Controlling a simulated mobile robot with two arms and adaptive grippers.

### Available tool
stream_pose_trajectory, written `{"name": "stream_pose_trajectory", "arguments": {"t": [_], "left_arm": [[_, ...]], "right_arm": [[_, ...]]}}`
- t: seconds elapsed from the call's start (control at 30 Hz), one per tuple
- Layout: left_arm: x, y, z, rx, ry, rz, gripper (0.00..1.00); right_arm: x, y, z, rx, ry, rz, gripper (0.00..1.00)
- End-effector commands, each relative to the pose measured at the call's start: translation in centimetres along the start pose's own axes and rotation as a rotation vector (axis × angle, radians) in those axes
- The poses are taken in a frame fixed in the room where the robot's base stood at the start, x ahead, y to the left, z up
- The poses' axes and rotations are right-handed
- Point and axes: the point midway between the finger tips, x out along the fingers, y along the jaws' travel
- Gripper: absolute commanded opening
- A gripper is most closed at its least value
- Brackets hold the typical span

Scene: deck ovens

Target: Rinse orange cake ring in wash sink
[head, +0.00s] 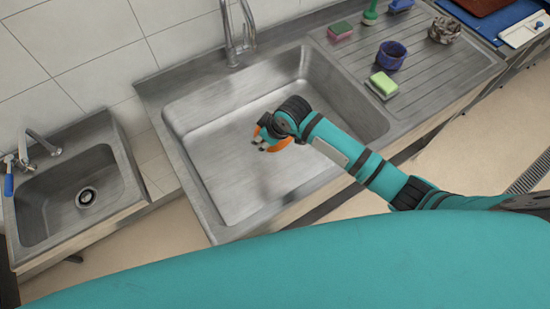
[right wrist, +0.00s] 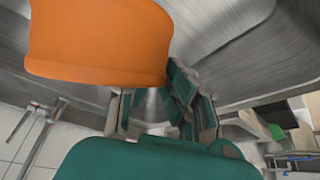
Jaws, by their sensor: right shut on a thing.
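The orange cake ring (head: 284,145) is over the big wash sink (head: 215,170), mostly hidden behind my right gripper (head: 264,143) in the head view. In the right wrist view the ring (right wrist: 98,42) shows as a large smooth orange band at upper left, by the fingers. My right gripper is shut on the ring and reaches into the space of the sink. I cannot tell how high the ring is above the sink floor. No water shows at the tap (head: 236,45). My left gripper is not in view.
A small hand sink (head: 60,190) with its own tap stands at left. The ribbed drainboard (head: 420,75) at right holds a blue pot (head: 391,56), a yellow-green sponge (head: 383,84), a pink-green sponge (head: 340,30) and a crumpled grey item (head: 445,30). The sink's left side is clear.

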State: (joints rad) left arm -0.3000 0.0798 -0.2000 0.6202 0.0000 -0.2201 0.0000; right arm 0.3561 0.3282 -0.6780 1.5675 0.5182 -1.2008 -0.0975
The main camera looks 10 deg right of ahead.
Motion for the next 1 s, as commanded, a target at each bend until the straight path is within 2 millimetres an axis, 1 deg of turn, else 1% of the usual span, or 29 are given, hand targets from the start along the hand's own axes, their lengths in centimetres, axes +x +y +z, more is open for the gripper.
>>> {"name": "stream_pose_trajectory", "arguments": {"t": [0.1, 0.7, 0.83, 1.0], "left_arm": [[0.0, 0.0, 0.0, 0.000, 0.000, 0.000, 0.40], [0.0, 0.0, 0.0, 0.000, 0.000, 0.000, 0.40], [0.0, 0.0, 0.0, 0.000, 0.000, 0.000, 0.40], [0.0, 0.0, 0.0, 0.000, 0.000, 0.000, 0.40]], "right_arm": [[-1.0, 0.1, -0.5, 0.000, 0.003, 0.002, 0.00], [-5.2, 0.1, -2.6, -0.001, 0.002, 0.001, 0.00], [-5.8, 0.0, -2.8, -0.001, 0.002, 0.002, 0.00], [-5.9, 0.0, -2.9, 0.000, 0.001, 0.002, 0.00]]}}
